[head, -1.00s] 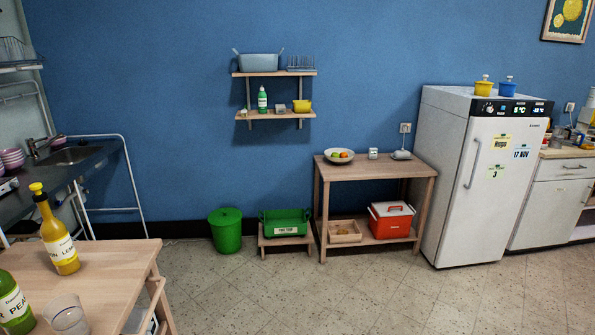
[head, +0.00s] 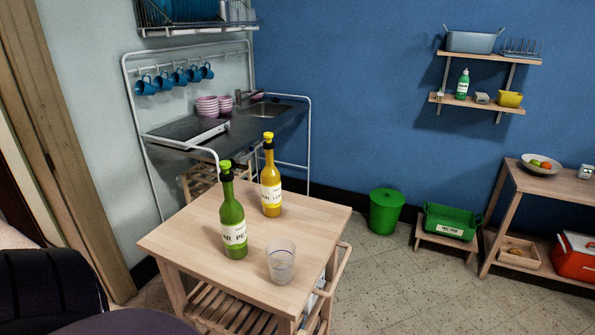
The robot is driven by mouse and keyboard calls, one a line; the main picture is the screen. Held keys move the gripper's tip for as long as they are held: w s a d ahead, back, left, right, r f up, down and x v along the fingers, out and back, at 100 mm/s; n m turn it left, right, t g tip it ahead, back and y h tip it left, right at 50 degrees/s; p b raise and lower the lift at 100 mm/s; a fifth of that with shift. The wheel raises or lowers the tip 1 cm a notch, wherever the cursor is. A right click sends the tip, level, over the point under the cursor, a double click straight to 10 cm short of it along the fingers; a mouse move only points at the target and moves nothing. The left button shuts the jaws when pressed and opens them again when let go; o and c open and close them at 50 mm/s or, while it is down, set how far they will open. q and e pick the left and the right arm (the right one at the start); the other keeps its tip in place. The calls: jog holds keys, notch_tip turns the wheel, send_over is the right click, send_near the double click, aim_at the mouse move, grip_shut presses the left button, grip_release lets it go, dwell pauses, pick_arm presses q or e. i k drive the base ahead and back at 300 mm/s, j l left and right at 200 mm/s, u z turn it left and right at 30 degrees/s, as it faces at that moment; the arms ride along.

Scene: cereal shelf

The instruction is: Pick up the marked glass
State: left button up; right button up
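A clear glass (head: 281,262) stands upright on the light wooden trolley table (head: 190,235), near its front right corner. Faint marking shows on its side, too small to read. A green bottle (head: 233,218) with a green cap stands just left of the glass. A yellow bottle (head: 271,183) with a yellow cap stands behind it. Neither of my grippers is in view.
The trolley has a side handle (head: 338,268) on its right and a slatted lower shelf. A dark chair-like shape (head: 50,295) fills the lower left corner. A green bin (head: 386,211) stands behind right. Open floor lies to the trolley's right.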

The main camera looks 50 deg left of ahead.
aim_at(280, 252)
jog(key=k+j, duration=0.1)
jog(key=j, duration=0.35)
jog(key=k+j, duration=0.1)
jog(key=j, duration=0.3)
jog(key=k+j, duration=0.1)
jog(key=j, duration=0.35)
jog(key=k+j, duration=0.15)
jog(key=j, duration=0.3)
jog(key=k+j, duration=0.1)
jog(key=j, duration=0.3)
jog(key=k+j, duration=0.1)
jog(key=j, duration=0.35)
jog(key=k+j, duration=0.1)
jog(key=j, duration=0.35)
jog(key=k+j, duration=0.1)
jog(key=j, duration=0.3)
